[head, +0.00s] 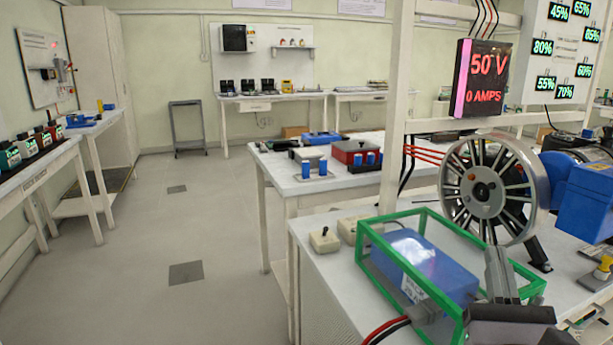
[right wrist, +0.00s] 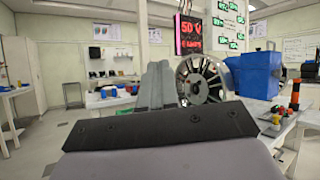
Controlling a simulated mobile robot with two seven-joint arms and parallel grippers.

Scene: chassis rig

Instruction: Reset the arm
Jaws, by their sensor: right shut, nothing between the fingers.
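My right gripper (head: 497,262) comes in from the lower right in the head view. Its grey fingers are together and point up, with nothing between them. They are at the right end of the green frame (head: 398,217) and below the spoked wheel (head: 487,191); I cannot tell whether they touch the frame. My left gripper is in neither view.
A blue box (head: 425,262) sits inside the green frame on the white bench (head: 320,272). Red and black cables lie at its front. Open floor (head: 150,245) lies at the left.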

